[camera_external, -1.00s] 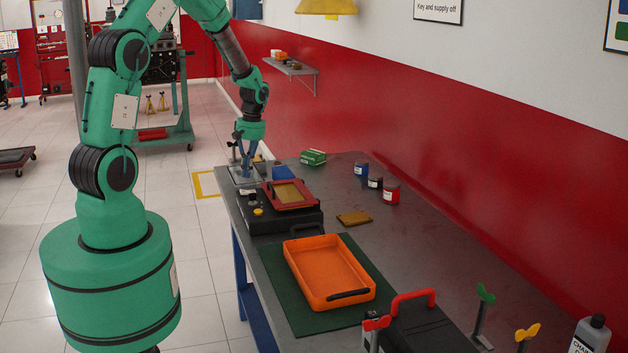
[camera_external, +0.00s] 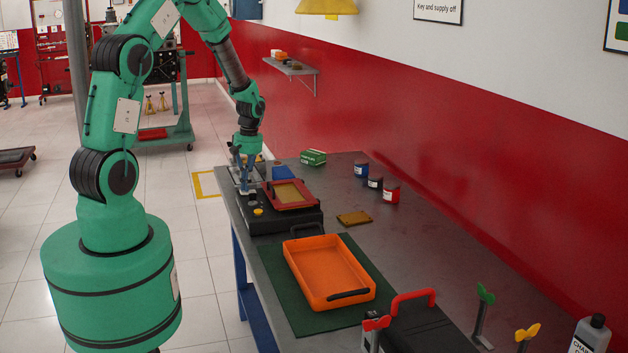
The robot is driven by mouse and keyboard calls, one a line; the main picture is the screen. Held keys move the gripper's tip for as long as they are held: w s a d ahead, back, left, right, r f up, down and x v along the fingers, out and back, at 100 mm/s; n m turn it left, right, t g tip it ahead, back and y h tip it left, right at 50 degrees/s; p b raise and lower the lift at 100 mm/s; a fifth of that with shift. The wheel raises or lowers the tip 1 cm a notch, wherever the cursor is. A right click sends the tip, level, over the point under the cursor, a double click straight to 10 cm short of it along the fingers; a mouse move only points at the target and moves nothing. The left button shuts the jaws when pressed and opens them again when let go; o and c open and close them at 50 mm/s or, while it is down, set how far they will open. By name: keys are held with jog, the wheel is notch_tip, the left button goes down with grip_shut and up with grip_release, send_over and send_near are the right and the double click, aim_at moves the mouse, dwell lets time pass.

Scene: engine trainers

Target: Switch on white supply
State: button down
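A black box (camera_external: 290,220) stands at the far left end of the bench. On its left side are a small white part (camera_external: 247,191) and a yellow knob (camera_external: 258,211). I cannot read any label, so I cannot tell for sure which part is the white supply's switch. My gripper (camera_external: 246,186) points down at the far left corner of the box, with its fingertips at or just above the white part. I cannot tell whether they touch it. The gap between the fingers is too small to make out, and the fingers partly hide the white part.
A red-framed tray (camera_external: 271,198) lies on the box, with a blue block (camera_external: 283,173) behind it. An orange tray (camera_external: 290,262) lies on a green mat (camera_external: 273,283) nearer the camera. Several small cans (camera_external: 391,194) stand right.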

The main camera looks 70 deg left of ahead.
aim_at(250, 191)
jog(key=shift+s+f+t, duration=0.35)
jog(key=shift+t, duration=0.05)
jog(key=shift+w+d, duration=0.1)
jog(key=shift+w, duration=0.7)
jog(key=shift+r, duration=0.1)
jog(key=shift+w+r+p, duration=0.1)
jog(key=shift+r+p, duration=0.3)
notch_tip(250, 191, up, 13)
jog(key=p, duration=0.3)
jog(key=shift+w+r, duration=0.2)
dwell(0.4)
